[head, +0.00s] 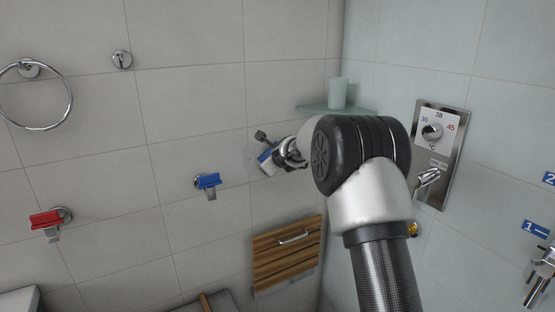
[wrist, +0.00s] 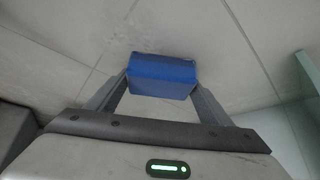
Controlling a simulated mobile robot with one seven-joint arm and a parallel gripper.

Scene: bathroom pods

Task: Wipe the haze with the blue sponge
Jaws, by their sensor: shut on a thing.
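The blue sponge (wrist: 162,72) is clamped between the two fingers of my gripper (wrist: 161,88) in the wrist view. Its far face is at or very near the grey tiled wall; I cannot tell if it touches. A faint, mottled haze (wrist: 146,46) shows on the wall just beyond the sponge in the wrist view. In the head view it is barely visible, and my gripper may hide part of it.
A glass corner shelf (head: 318,108) with a pale cup (head: 338,92) is above right of my gripper. A blue-handled valve (head: 208,181) is to the left, and a wooden fold-down seat (head: 287,256) is below. A thermostat panel (head: 437,150) is on the right wall.

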